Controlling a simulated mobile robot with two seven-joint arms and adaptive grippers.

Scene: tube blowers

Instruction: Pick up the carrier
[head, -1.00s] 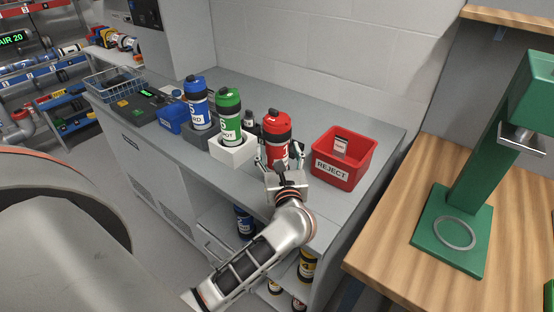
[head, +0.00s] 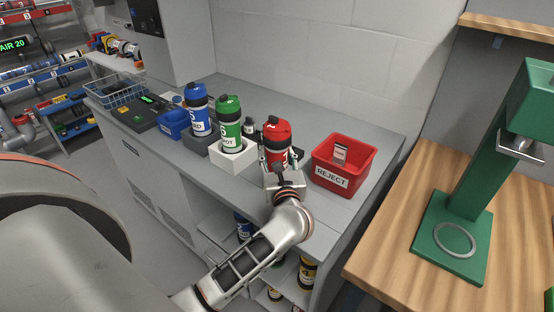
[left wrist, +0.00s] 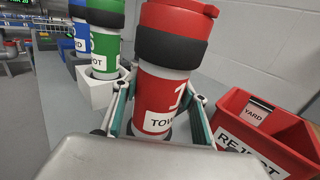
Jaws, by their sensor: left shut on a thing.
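In the left wrist view the red carrier (left wrist: 165,80) is between the two fingers, one on each side. Its base is hidden behind the gripper, so I cannot tell whether it touches the counter. My right gripper is not in view.
The green carrier (head: 229,126) stands in a white block (head: 232,163), beside the blue carrier (head: 197,108) in a dark block. The REJECT bin (head: 330,181) is close on the right. A green press (head: 455,236) stands on the wooden bench. A wall runs behind the counter.

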